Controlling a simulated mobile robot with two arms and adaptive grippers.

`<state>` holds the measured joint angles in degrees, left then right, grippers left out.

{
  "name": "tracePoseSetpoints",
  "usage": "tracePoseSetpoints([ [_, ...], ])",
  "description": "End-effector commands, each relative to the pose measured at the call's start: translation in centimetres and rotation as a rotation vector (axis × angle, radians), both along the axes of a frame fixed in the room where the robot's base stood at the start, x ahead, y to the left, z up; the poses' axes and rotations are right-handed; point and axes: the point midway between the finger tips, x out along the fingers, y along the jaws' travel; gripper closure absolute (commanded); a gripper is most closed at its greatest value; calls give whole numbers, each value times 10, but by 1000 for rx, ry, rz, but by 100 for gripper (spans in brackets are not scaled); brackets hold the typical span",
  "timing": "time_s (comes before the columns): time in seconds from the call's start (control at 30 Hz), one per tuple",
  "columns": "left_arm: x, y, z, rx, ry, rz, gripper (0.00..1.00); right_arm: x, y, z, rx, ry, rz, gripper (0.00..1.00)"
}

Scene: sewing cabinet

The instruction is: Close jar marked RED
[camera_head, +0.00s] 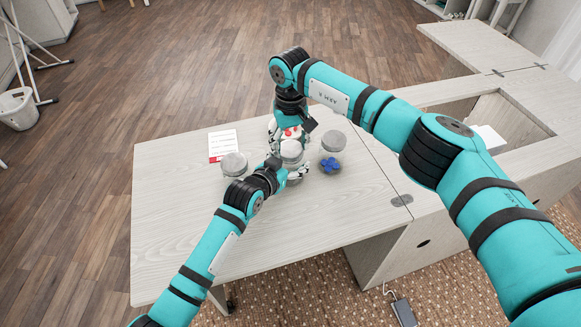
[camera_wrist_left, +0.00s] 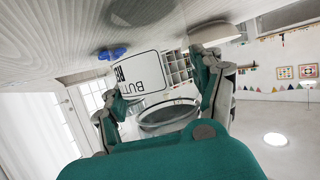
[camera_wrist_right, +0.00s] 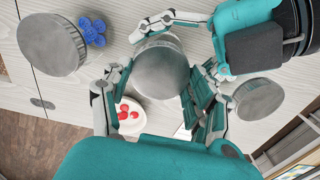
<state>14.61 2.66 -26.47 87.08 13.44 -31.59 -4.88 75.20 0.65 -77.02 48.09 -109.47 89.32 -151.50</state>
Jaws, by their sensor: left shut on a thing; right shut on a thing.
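A white jar (camera_wrist_left: 143,74) with a label reading "BUT" and part of "RE" is upside down in the left wrist view. My left gripper (camera_head: 294,174) is shut on this jar. A round grey lid (camera_head: 291,149) is over the jar, and its top shows in the right wrist view (camera_wrist_right: 160,72). My right gripper (camera_wrist_right: 163,92) is shut on the lid. The lid's dark underside shows in the left wrist view (camera_wrist_left: 168,116), so it seems raised or tilted off the jar; I cannot tell if they touch.
Grey-topped round containers stand left (camera_head: 234,164) and right (camera_head: 333,140) of the jar. Blue pieces (camera_head: 330,163) lie at the right, and red pieces (camera_wrist_right: 128,112) lie on something white close by. A printed card (camera_head: 223,144) lies at the left. The front left tabletop (camera_head: 180,235) is clear.

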Motion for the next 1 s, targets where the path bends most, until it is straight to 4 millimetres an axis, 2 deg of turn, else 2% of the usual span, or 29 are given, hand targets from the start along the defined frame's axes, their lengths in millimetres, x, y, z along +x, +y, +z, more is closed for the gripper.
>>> tracePoseSetpoints([
  [0.17,0,0,-1,1,1,1,100,0,-1,1,-1,-1,-239,80],
  [1.0,0,1,-1,1,1,1,100,-1,0,-1,0,2,-2391,80],
])
